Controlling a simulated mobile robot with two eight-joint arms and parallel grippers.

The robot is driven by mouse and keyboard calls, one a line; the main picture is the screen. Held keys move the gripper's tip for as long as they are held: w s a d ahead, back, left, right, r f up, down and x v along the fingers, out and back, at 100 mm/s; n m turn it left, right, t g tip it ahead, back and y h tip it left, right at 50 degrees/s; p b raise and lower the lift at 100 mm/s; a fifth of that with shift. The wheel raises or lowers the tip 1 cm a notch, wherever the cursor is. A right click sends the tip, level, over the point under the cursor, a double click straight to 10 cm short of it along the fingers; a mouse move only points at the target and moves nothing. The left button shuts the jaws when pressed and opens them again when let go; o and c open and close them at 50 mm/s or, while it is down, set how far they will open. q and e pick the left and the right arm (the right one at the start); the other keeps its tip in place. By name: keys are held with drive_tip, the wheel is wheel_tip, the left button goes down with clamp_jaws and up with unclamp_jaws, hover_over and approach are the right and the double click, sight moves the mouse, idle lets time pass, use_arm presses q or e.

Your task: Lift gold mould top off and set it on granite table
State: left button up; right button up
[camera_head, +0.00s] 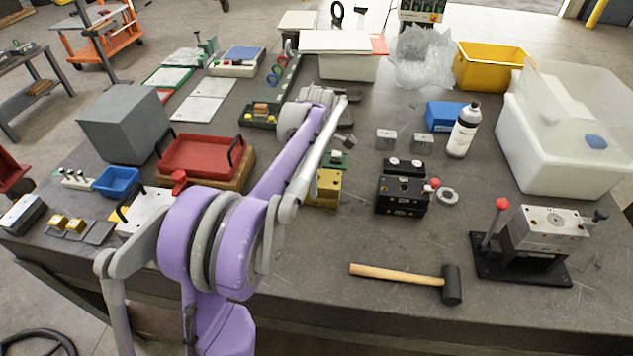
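A gold mould block (325,188) stands on the dark granite table (320,245) near the middle, partly covered by my purple and grey arm. I cannot make out a seam between its top and its base. A green piece (335,160) is just behind it. The arm comes in from the lower left and looks like my left one. It folds over the table, to the left of and above the gold block. Its fingers cannot be made out clearly, so I cannot tell whether they are open or touching anything. My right gripper is out of view.
A black mould block (402,196) with a red knob is right of the gold one. A mallet (405,280) lies in front, and a lever press (530,245) stands at right. A red tray (200,155) is at left. Bare table lies between the gold block and mallet.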

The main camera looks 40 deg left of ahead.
use_arm(q)
drive_tip(key=shift+f, duration=0.4)
drive_tip(key=shift+c, duration=0.3)
clamp_jaws()
